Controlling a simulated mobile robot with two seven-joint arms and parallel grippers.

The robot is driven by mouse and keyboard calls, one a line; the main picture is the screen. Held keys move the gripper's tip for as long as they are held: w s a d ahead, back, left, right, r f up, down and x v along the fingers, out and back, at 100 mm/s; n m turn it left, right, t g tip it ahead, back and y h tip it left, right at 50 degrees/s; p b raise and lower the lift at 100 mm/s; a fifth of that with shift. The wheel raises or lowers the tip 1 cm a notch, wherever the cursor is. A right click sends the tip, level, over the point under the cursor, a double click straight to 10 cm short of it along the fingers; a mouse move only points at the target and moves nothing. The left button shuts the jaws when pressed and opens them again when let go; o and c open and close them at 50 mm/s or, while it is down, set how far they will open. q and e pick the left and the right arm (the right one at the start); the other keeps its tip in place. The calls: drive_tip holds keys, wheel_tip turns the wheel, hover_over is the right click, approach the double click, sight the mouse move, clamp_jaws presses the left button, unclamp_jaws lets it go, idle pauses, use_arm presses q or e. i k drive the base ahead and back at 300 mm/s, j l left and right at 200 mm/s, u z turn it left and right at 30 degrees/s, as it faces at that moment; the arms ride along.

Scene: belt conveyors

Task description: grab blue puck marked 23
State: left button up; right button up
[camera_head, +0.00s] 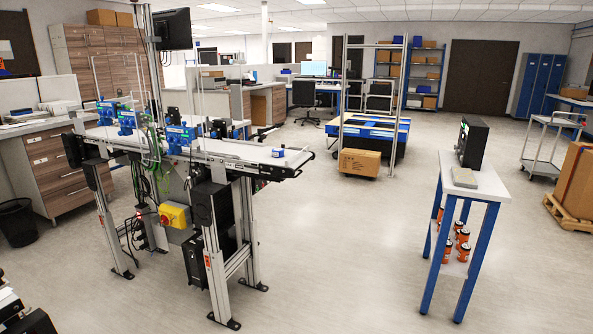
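A small blue puck (278,152) with a pale top sits on the white belt of the conveyor (235,152), near its right end. It is too small for me to read any number on it. Several larger blue units (181,138) are mounted along the left and middle of the conveyor, some with cables hanging from them.
A narrow white-topped table (485,184) with blue legs, a monitor and several orange-and-black containers stands at the right. A cardboard box (359,163) sits on the floor beyond the conveyor. The floor between conveyor and table is clear. Black-and-white parts show at the lower left edge.

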sight(278, 152)
drive_tip(key=i+l+u, duration=0.25)
drive_tip(key=i+z, duration=0.1)
drive_tip(key=z, duration=0.4)
drive_tip(key=i+z, duration=0.15)
drive_tip(key=z, duration=0.3)
drive_tip(key=i+j+z, duration=0.1)
drive_tip(key=z, duration=0.4)
drive_tip(key=i+j+z, duration=0.1)
drive_tip(key=z, duration=0.35)
drive_tip(key=j+z, duration=0.2)
drive_tip(key=z, duration=0.3)
drive_tip(key=j, duration=0.45)
drive_tip(key=i+j, duration=0.1)
drive_tip(key=j, duration=0.3)
drive_tip(key=j+u, duration=0.25)
drive_tip(key=j, duration=0.2)
drive_tip(key=j+u, duration=0.25)
drive_tip(key=j, duration=0.15)
drive_tip(key=j+u, duration=0.35)
drive_tip(key=j, duration=0.5)
